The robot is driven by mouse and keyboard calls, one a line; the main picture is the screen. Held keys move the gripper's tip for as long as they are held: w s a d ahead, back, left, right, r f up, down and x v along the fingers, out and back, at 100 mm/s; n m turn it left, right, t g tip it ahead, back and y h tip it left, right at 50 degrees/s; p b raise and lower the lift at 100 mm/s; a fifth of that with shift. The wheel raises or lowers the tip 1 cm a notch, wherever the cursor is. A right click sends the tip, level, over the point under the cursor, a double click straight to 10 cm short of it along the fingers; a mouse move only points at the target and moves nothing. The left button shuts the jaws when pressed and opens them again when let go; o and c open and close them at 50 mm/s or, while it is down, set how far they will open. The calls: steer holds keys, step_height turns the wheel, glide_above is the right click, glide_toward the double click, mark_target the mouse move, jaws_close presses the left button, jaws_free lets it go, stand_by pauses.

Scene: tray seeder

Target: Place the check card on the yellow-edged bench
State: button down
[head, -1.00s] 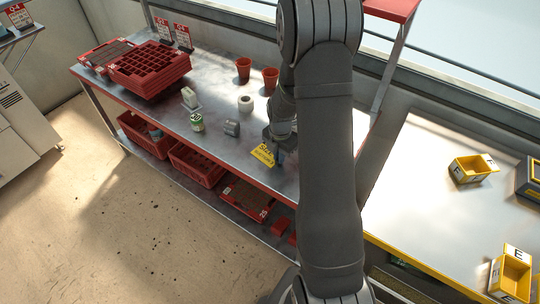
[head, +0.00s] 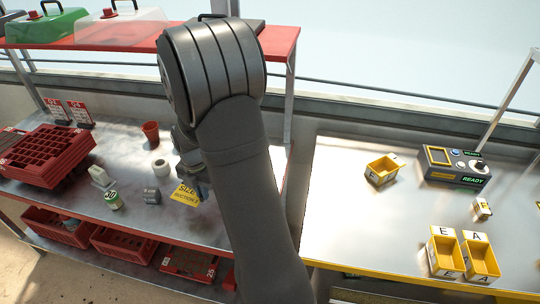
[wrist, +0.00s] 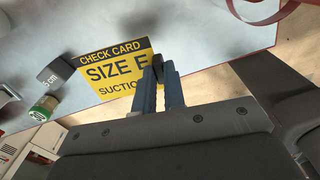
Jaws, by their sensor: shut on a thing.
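The yellow check card (head: 185,192), with black print reading "CHECK CARD SIZE E SUCTION", is over the red-edged bench (head: 135,135). In the wrist view the card (wrist: 112,72) is between the fingers of my gripper (wrist: 160,70), which is shut on its right part. My gripper also shows in the head view (head: 198,178), partly behind my arm. The yellow-edged bench (head: 345,220) stands to the right, with a wide bare metal top. I cannot tell how high the card is above the red-edged bench.
Yellow bins (head: 382,170) (head: 444,252) (head: 481,257) and a control box reading READY (head: 453,166) stand on the yellow-edged bench. A green-labelled can (head: 113,200), a grey block (head: 151,196) and a white roll (head: 161,168) are near the card. A red shelf (head: 110,33) rises behind.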

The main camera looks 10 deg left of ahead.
step_height(320, 180, up, 13)
steer(key=w+d+m, duration=0.2)
steer(key=w+d, duration=0.3)
steer(key=d, duration=0.6)
steer(key=w+d+m, duration=0.3)
steer(key=w+d, duration=0.3)
steer(key=d, duration=0.5)
steer(key=w+d+m, duration=0.2)
steer(key=w+d, duration=0.3)
steer(key=d, duration=0.6)
steer(key=s+d+m, duration=0.3)
steer(key=d+m, duration=0.2)
steer(key=d, duration=1.9)
steer(key=s+d+f+m, duration=0.1)
steer(key=s+d+m, duration=0.1)
steer(key=s+d, duration=0.75)
steer(key=s+d+m, duration=0.2)
steer(key=s+d, duration=0.4)
steer(key=d, duration=0.6)
glide_above(444, 224)
steer(key=f, duration=1.1)
steer(key=shift+s+d+f, duration=0.1)
steer(key=shift+s+f, duration=0.1)
steer(key=shift+f, duration=0.05)
steer(key=shift+w+f, duration=0.2)
steer(key=shift+f, duration=1.9)
steer(key=shift+f, duration=0.1)
